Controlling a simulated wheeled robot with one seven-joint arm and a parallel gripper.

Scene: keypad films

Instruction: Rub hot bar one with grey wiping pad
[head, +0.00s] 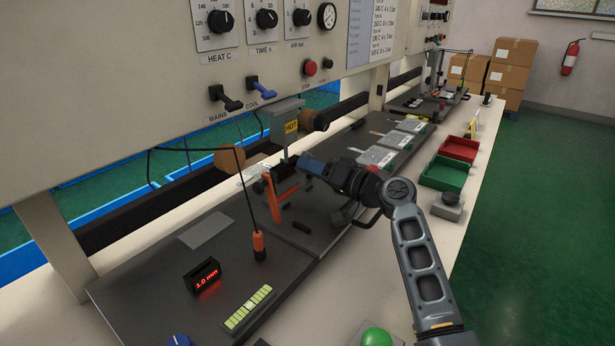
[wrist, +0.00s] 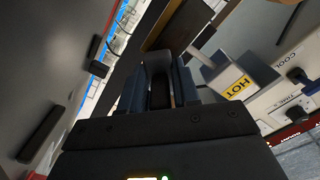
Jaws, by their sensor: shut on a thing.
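The hot head (head: 286,122), a grey block with a yellow HOT label, hangs below the panel over the dark bench plate. In the wrist view the HOT label (wrist: 238,86) is at the right, close beside my fingers. My gripper (head: 306,165) is at the lower end of this head, reaching in from the right. In the wrist view my gripper (wrist: 158,80) is shut on a grey piece (wrist: 157,62), apparently the wiping pad, mostly hidden by the fingers. I cannot tell whether it touches the hot bar, whose lower edge is hidden.
An orange lever (head: 272,198) stands just left of my gripper. A cable runs to an orange-and-black probe (head: 259,245) on the plate. A red-lit display (head: 205,275) is nearer. Green (head: 444,174) and red trays (head: 459,148) stand at the right.

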